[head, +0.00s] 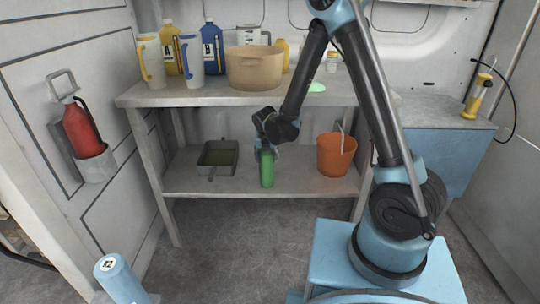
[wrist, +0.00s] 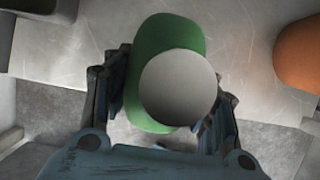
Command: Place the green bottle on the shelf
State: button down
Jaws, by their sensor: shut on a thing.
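The green bottle (head: 267,170) is upright at the lower shelf (head: 310,185), between a dark tray and an orange bucket. My gripper (head: 266,150) is around its upper part from above, with its fingers on both sides. In the wrist view the green bottle (wrist: 160,50) shows from above with a pale round cap, between the two fingers of my gripper (wrist: 165,105). The bottle's base appears at the shelf surface; I cannot tell whether it touches or hangs just above it.
The dark tray (head: 217,158) stands left of the bottle and the orange bucket (head: 336,156) right of it. The upper shelf (head: 190,96) overhangs, holding jugs, bottles and a tan tub (head: 255,70). A red extinguisher (head: 82,130) hangs on the left wall.

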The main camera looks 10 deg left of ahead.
jog(key=shift+s+a+f, duration=0.1)
jog(key=shift+a+f, duration=0.05)
jog(key=shift+f, duration=0.1)
jog(key=shift+s+a, duration=0.1)
jog(key=shift+s, duration=0.05)
jog(key=shift+w+d+f, duration=0.1)
jog(key=shift+w+d, duration=0.15)
jog(key=c, duration=0.6)
grip_release()
jog(key=shift+c, duration=0.2)
jog(key=shift+v, duration=0.75)
jog(key=s+d, duration=0.2)
jog(key=s, duration=0.9)
jog(key=shift+s+d, duration=0.35)
jog(key=shift+f, duration=0.1)
